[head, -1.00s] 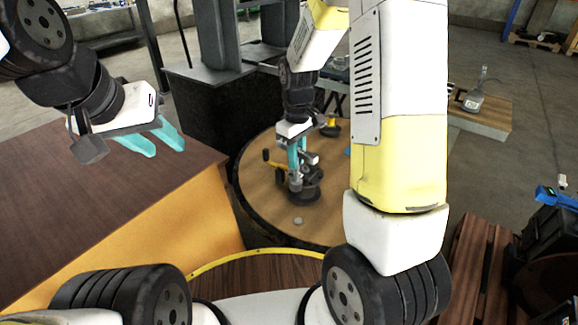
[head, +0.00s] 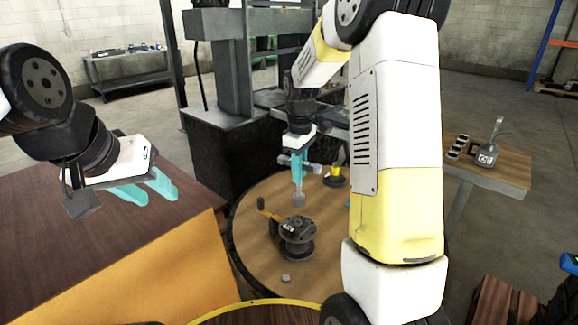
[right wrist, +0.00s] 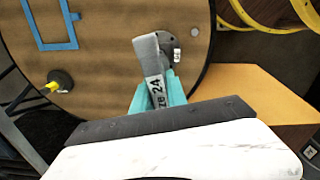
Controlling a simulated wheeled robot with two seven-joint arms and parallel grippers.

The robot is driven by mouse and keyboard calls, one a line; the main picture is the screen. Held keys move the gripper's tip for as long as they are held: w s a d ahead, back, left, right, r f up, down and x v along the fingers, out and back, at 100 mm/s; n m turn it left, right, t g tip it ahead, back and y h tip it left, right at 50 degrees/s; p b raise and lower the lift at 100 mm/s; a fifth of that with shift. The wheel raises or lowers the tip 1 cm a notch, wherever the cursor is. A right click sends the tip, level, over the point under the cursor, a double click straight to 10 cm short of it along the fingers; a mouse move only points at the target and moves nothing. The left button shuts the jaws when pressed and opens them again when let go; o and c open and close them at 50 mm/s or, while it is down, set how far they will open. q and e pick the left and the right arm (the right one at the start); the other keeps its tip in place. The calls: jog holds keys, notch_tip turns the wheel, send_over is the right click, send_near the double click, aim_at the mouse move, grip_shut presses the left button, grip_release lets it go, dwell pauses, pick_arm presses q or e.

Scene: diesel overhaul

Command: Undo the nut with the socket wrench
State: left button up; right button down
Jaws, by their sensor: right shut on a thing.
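My right gripper (head: 297,168) is shut on the grey socket wrench (head: 298,199), held upright with its socket end down and its crossbar at the fingers. The wrench hangs above the dark round fixture (head: 298,246) on the round table, apart from it. In the right wrist view the wrench (right wrist: 147,55), with a label ending in "ze 24", sits between the teal fingers (right wrist: 158,92). The nut cannot be made out on the fixture, and the socket's inside is hidden. My left gripper (head: 146,190) is open and empty above the brown-topped bench.
The round wooden table (head: 250,205) carries a small grey disc (head: 286,279) in front of the fixture and a yellow-and-black object (head: 334,177) behind. A blue rectangular outline (right wrist: 45,30) marks the tabletop. A dark machine (head: 225,140) stands behind. A side table (head: 510,172) is at right.

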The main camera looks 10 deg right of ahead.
aim_at(299, 196)
jog(key=m, duration=0.7)
jog(key=shift+f, duration=0.4)
jog(key=m, duration=0.5)
jog(key=shift+f+m, duration=0.3)
jog(key=shift+f, duration=0.05)
jog(key=m, duration=0.4)
jog(key=f+m, duration=0.1)
jog(key=m, duration=0.1)
jog(key=shift+m, duration=0.4)
jog(key=m, duration=0.3)
jog(key=f+m, duration=0.1)
jog(key=m, duration=0.2)
jog(key=shift+m, duration=0.3)
jog(key=shift+f+m, duration=0.3)
jog(key=shift+m, duration=0.1)
jog(key=shift+f, duration=1.25)
